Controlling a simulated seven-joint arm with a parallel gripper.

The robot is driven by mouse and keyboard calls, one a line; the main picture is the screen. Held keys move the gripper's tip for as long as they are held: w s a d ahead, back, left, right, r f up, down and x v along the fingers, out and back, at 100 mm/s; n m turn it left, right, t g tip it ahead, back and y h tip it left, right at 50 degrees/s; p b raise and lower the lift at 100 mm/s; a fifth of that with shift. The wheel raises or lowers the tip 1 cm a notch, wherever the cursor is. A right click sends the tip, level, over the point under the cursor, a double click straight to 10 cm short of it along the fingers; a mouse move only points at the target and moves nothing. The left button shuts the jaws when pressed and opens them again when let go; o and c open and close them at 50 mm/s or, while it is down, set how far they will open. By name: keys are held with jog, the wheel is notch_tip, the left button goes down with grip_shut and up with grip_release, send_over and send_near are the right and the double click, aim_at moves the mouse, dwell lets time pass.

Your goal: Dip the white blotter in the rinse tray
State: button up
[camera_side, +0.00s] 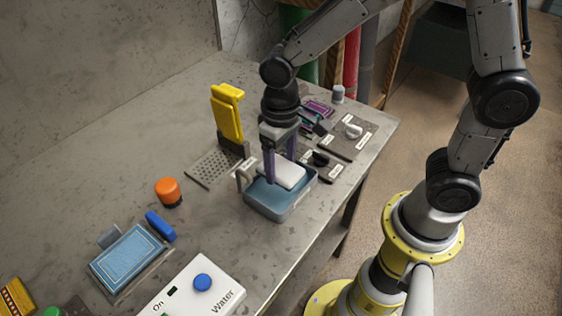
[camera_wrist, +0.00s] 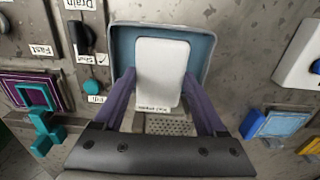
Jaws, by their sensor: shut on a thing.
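The white blotter (camera_side: 288,174) is a flat white block. In the wrist view the blotter (camera_wrist: 161,65) sits between the two purple fingers of my gripper (camera_wrist: 159,78), with a small label at its near end. My gripper (camera_side: 280,172) points down and is shut on the blotter. The rinse tray (camera_side: 268,205) is a grey rectangular tray with a blue inside. The blotter is over or within the tray's opening; I cannot tell whether it touches the bottom. The tray's rim (camera_wrist: 121,44) surrounds the blotter's far part in the wrist view.
A yellow scrubber (camera_side: 227,113) stands upright behind a perforated plate (camera_side: 212,168). An orange knob (camera_side: 168,192) and a blue patterned rug (camera_side: 127,258) lie left. A white Water box (camera_side: 195,285) is in front. Labelled control plates (camera_side: 350,138) stand right, near the table's edge.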

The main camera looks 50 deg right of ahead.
jog(key=shift+r, duration=0.1)
dwell(0.3)
jog(key=shift+r, duration=1.45)
jog(key=shift+w, duration=0.1)
